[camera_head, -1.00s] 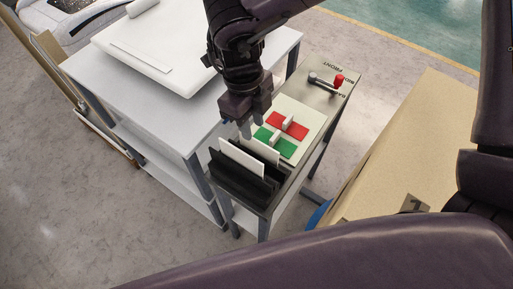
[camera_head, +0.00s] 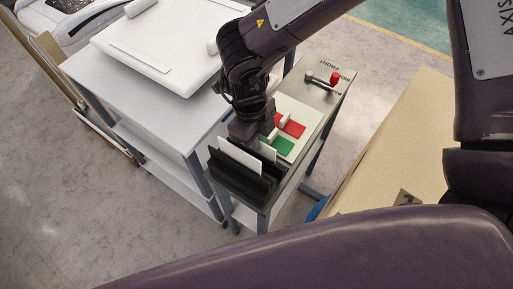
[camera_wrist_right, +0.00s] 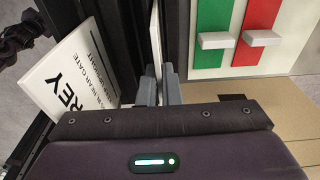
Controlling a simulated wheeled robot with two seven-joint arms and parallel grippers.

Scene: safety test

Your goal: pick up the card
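Two white cards stand upright in a black slotted holder (camera_head: 238,184) at the near end of a narrow stand. The front card (camera_head: 240,158) also shows in the right wrist view (camera_wrist_right: 76,70), tilted, with black lettering partly reading "REAR GATE". The rear card (camera_head: 267,151) shows nearly edge-on in the right wrist view (camera_wrist_right: 155,38). My right gripper (camera_wrist_right: 158,88) points down over the holder, its fingers close together on either side of the rear card's edge. Whether they press on it I cannot tell. The fingertips are hidden in the head view. My left gripper is not in view.
Behind the holder, a pale panel (camera_head: 299,112) carries red and green patches with small white blocks. A red-knobbed lever (camera_head: 334,79) stands beyond it. A white-topped table (camera_head: 187,118) is close on the left, a cardboard-coloured box (camera_head: 410,140) on the right.

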